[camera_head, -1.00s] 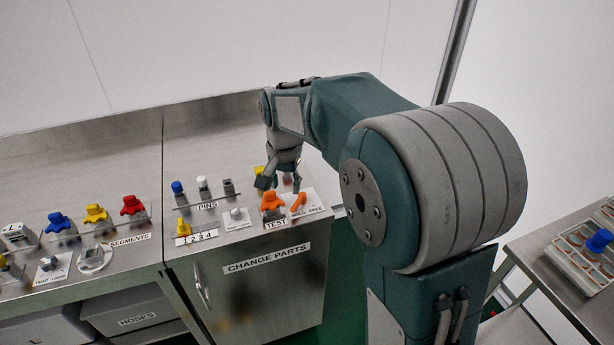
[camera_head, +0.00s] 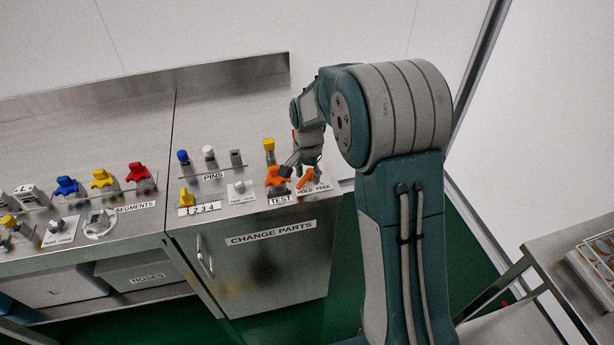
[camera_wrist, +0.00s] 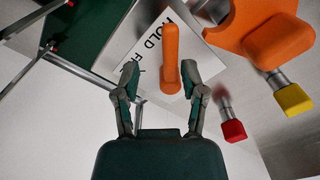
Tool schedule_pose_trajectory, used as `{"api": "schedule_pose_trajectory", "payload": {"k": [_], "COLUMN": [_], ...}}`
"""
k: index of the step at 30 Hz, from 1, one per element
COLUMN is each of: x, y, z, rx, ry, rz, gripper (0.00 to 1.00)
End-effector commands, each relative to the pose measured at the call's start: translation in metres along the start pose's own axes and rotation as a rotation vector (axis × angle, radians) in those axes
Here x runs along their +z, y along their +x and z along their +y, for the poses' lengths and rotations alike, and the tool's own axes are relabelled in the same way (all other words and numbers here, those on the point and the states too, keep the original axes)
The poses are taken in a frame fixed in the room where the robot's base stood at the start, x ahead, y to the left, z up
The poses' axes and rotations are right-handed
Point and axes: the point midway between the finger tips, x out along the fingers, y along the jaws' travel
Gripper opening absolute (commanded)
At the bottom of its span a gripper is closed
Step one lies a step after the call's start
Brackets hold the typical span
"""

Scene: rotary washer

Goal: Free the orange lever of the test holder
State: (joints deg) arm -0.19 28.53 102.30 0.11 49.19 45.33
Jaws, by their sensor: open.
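The orange lever (camera_head: 305,182) sits on the white HOLD FREE plate (camera_head: 318,189) at the right end of the bench top. In the wrist view the lever (camera_wrist: 171,58) is a straight orange bar with its rounded end between my two fingertips, closer to the right one. My gripper (camera_wrist: 160,80) is open, one finger on each side; I cannot tell whether either touches the lever. In the head view my gripper (camera_head: 304,165) is right above the plate. The orange TEST piece (camera_head: 277,177) stands in its holder just left of the lever. The fingers hide part of the plate's lettering.
A yellow-topped piece (camera_head: 268,145) stands behind the TEST piece. Blue (camera_head: 183,157) and white (camera_head: 208,152) pins stand further left. In the wrist view, a red block (camera_wrist: 233,130) and a yellow block (camera_wrist: 293,99) are right of my fingers. The bench's right edge is close.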

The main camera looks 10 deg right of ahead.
Motion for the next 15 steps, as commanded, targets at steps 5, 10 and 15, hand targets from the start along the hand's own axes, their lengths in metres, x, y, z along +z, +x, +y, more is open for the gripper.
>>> {"api": "schedule_pose_trajectory", "payload": {"k": [5,10,15], "x": [0.0046,0.003,0.0012], "y": [0.0095,0.0097,0.0097], "z": [-0.0046,-0.0029,-0.0008], "rx": [0.003,0.001,-0.001], "ry": [-0.005,-0.004,-0.004], "rz": [0.004,0.002,-0.001], "gripper": [0.54,0.54,0.0]}}
